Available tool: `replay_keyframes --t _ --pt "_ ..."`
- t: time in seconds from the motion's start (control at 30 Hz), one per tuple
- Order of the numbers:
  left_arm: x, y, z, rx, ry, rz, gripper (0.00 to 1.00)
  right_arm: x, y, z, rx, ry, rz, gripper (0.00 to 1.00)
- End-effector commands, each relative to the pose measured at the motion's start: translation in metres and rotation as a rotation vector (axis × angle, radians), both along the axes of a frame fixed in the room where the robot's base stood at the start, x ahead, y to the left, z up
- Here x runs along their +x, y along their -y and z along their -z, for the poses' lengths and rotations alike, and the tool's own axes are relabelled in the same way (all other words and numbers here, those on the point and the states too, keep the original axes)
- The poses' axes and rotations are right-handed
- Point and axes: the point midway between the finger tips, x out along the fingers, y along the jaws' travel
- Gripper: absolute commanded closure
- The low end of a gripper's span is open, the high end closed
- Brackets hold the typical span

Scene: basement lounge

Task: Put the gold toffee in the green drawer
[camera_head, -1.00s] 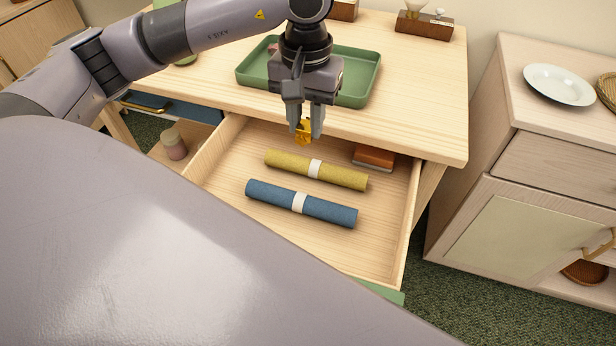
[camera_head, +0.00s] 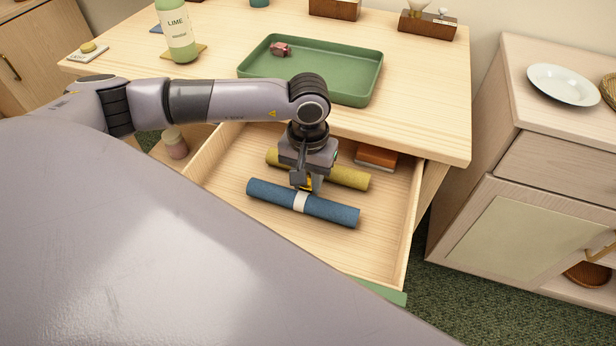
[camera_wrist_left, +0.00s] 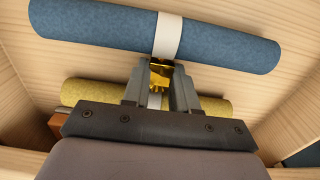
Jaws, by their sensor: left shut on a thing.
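The gold toffee (camera_wrist_left: 161,76) is between the fingers of my left gripper (camera_head: 308,186), which is shut on it. In the head view only a bit of the toffee shows at the fingertips. The gripper is inside the open drawer (camera_head: 270,232), over the gap between a blue roll (camera_head: 330,210) and a yellow roll (camera_head: 350,177). A strip of the drawer's green front (camera_head: 393,295) shows at the lower right. In the left wrist view the blue roll (camera_wrist_left: 90,27) lies beyond the toffee and the yellow roll (camera_wrist_left: 95,92) lies behind the fingers. My right gripper is not in view.
An orange-brown box (camera_head: 376,157) lies at the drawer's back right. The drawer floor in front of the blue roll is bare. A green tray (camera_head: 362,97) with a small reddish piece (camera_head: 281,49) and a lime bottle (camera_head: 178,32) stand on the desk above.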

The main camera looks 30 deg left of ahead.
Motion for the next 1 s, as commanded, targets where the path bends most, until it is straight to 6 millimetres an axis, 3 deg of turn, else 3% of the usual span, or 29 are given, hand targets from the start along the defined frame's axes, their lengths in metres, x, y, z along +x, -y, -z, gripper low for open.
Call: replay_keyframes --t 0.27,0.3,0.37,0.77,1.0 --pt "0.000 0.000 0.004 -0.001 0.001 0.000 1.00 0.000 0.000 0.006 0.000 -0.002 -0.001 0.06" --pt "0.001 0.000 0.003 -0.001 0.001 0.000 0.66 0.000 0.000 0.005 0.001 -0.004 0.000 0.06" --pt "0.000 0.000 0.002 -0.001 0.001 0.000 0.47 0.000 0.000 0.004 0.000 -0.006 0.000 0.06" --pt "0.000 0.000 -0.003 0.000 0.001 -0.001 0.47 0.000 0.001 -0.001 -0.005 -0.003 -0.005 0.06" --pt "0.002 0.000 -0.046 -0.001 0.008 0.000 0.47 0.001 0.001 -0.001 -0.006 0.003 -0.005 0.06"
